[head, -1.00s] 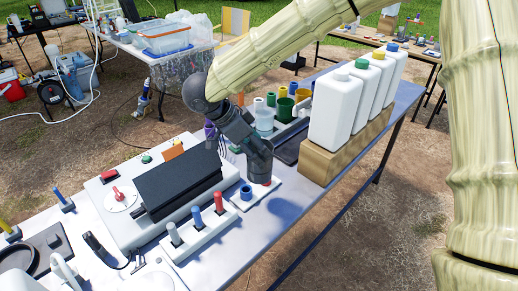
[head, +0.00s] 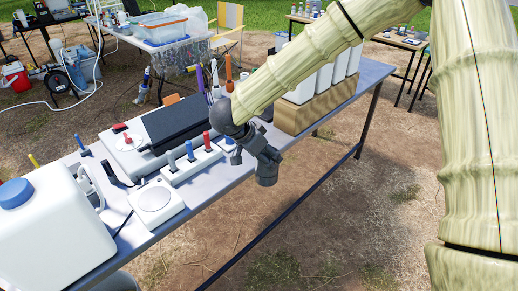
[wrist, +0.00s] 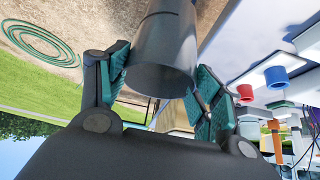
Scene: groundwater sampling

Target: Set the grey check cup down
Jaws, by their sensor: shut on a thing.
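The grey check cup (wrist: 165,50) is a smooth dark grey cylinder in the wrist view. My gripper (wrist: 158,72) is shut on it, with a teal-padded finger on either side. Its lower mouth or base faces the camera, and the cup is tilted in this view. In the head view, the end of my arm with a dark grey cylinder (head: 267,173) hangs over the ground just beyond the table's near right edge. I cannot tell there where gripper ends and cup begins. The cup touches no surface that I can see.
The long grey table (head: 215,185) runs diagonally. On it are a white device with a round pad (head: 157,200), a rack of coloured plugs (head: 190,162), a black-lidded case (head: 180,125) and a big white jug (head: 50,230). White bottles (head: 325,72) stand on a wooden block (head: 300,115).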

